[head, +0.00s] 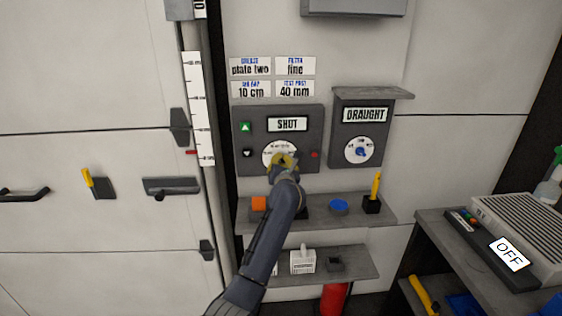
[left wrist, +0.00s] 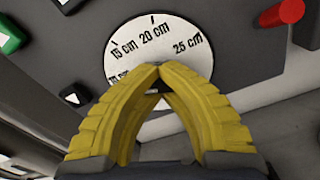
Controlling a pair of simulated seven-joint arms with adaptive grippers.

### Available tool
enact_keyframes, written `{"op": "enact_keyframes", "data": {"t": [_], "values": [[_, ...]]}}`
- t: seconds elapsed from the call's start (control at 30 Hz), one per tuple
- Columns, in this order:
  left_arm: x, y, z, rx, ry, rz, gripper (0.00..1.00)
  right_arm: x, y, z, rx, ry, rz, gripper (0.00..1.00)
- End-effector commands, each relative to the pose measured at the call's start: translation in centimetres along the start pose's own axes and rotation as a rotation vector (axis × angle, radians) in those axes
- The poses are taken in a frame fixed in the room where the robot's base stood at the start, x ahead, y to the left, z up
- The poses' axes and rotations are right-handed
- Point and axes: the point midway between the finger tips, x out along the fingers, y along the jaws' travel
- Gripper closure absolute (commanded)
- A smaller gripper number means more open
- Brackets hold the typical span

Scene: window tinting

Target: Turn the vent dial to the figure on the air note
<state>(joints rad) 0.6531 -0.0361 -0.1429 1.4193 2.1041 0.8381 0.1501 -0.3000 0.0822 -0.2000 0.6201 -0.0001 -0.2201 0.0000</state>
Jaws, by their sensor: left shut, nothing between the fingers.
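The dial panel (head: 247,118) on the wall has a display reading "SHUT". Its white round dial (head: 270,150) sits below the display and is partly hidden by my left gripper (head: 283,160). In the left wrist view the dial (left wrist: 180,35) shows 15 cm, 20 cm and 25 cm; a lower mark is partly cut by the fingers. My left gripper's yellow fingers (left wrist: 158,72) are shut with tips together, in front of the dial; contact cannot be told. A note (head: 251,90) above reads "10 cm"; its small heading looks like "air gap". My right gripper is not in view.
A green up button (head: 246,127), a dark down button (head: 248,153) and a red knob (head: 314,155) flank the dial. A "DRAUGHT" box (head: 365,130) with a blue-pointer dial (head: 360,150) is at right. A shelf (head: 320,215) with small items juts out below.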

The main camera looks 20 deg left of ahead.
Motion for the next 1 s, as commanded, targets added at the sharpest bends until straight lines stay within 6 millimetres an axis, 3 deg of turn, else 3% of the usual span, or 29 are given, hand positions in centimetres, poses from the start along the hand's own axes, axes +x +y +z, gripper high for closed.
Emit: {"op": "enact_keyframes", "data": {"t": [0.03, 0.17, 0.6, 1.0], "values": [[-0.12, -0.05, 1.42, -0.002, -0.024, -0.001, 1.00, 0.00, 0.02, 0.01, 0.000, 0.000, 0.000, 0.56], [-0.11, -0.02, 1.41, -0.002, -0.024, 0.000, 0.98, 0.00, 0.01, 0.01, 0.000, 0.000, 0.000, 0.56], [0.02, 0.34, 1.29, 0.001, -0.023, 0.006, 0.47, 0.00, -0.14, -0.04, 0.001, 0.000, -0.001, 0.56], [0.09, 0.38, 0.72, 0.002, -0.013, 0.006, 0.46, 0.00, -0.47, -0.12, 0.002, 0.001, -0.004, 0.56]]}}
